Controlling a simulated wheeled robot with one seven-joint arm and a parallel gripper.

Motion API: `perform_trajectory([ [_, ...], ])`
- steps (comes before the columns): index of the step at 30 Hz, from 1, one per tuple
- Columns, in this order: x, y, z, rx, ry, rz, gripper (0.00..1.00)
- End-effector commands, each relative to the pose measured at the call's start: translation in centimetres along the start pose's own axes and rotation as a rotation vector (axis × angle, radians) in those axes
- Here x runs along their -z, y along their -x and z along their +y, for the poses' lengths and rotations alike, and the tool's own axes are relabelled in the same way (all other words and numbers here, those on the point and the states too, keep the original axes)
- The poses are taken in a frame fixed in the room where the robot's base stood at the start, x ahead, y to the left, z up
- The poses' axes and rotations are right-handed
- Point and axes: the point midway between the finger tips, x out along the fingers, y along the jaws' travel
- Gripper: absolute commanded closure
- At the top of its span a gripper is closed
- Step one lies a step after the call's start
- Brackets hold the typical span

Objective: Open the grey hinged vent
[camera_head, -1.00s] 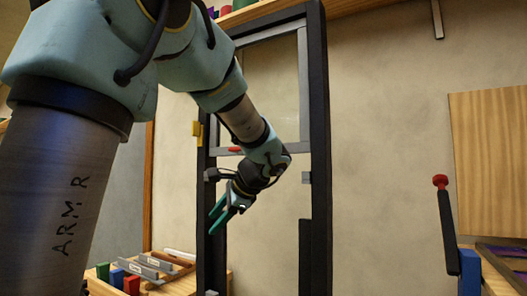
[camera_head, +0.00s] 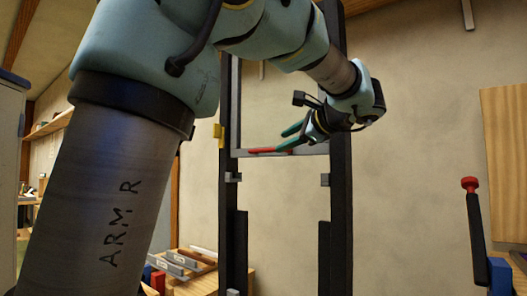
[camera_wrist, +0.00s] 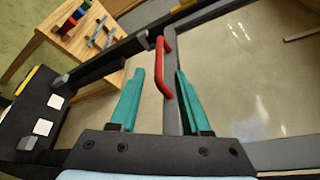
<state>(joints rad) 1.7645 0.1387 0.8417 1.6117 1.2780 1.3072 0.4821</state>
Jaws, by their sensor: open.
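The grey hinged vent (camera_head: 312,150) is a grey-framed pane high in a tall black frame (camera_head: 341,215). It looks flush with the frame. A red bar handle (camera_head: 262,151) is on its bottom rail; it also shows in the wrist view (camera_wrist: 167,68). My gripper (camera_head: 283,141) has green fingers and is open at the handle's right end in the head view. In the wrist view my gripper (camera_wrist: 160,72) has the handle lying in the gap between its fingertips. I cannot tell how deep the handle sits between them or whether either finger touches it.
Grey blocks (camera_head: 325,180) sit on the black posts below the vent. A yellow piece (camera_head: 218,136) is on the left post. A wooden table (camera_wrist: 62,38) holds coloured blocks. At the right stands a black lever with a red knob (camera_head: 470,185).

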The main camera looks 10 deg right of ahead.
Motion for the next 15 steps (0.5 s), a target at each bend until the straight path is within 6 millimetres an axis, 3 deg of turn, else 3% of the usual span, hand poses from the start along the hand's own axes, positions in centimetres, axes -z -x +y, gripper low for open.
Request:
perform_trajectory([
  [15,-0.2,-8.6,0.0,-0.004,0.0,-0.004,0.53],
])
